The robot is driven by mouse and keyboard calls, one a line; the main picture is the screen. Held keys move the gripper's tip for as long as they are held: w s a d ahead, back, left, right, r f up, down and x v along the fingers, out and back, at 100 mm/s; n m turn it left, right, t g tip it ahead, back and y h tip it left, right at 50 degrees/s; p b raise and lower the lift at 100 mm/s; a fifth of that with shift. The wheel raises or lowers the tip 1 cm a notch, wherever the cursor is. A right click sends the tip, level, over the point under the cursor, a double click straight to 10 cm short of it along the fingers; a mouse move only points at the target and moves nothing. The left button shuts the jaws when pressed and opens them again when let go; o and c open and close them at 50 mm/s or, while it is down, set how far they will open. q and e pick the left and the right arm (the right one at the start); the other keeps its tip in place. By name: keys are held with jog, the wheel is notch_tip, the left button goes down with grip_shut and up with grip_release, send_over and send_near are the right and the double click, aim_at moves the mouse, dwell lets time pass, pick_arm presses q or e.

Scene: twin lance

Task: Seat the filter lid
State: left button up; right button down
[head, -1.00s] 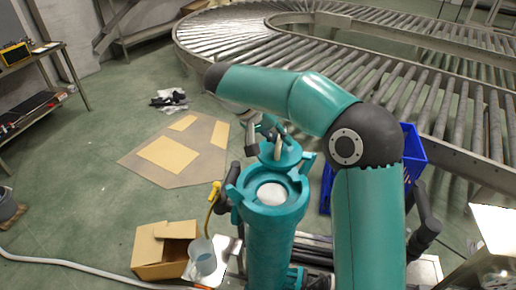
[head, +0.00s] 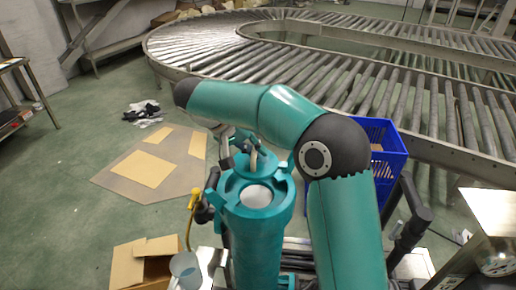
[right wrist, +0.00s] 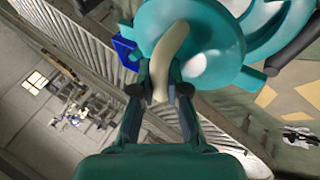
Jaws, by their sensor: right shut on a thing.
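The teal filter housing (head: 258,240) stands upright, its top open, with a round white filter end (head: 256,196) showing inside the rim. My right gripper (head: 246,148) is shut on the pale curved handle of the teal filter lid (head: 256,163). The lid appears at the far side of the housing's mouth and does not cover it; its height above the rim is hard to tell. In the right wrist view, both fingers (right wrist: 160,88) close on the handle (right wrist: 172,52), with the lid (right wrist: 205,45) beyond. The housing's lugged rim (right wrist: 285,25) shows at right. My left gripper is not seen.
A yellow-handled part (head: 194,198) and a clear cup (head: 185,268) are left of the housing. A cardboard box (head: 135,264) is at lower left, a blue crate (head: 385,150) behind my right arm. A roller conveyor (head: 330,70) curves behind. Floor at left is mostly clear.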

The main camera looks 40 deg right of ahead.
aim_at(237, 169)
jog(key=shift+s+f+b, duration=0.1)
jog(key=shift+f+b, duration=2.15)
jog(key=shift+f, duration=0.6)
jog(key=shift+f+b, duration=2.2)
jog(key=shift+f, duration=0.55)
jog(key=c, duration=1.1)
grip_release()
jog(key=v, duration=1.2)
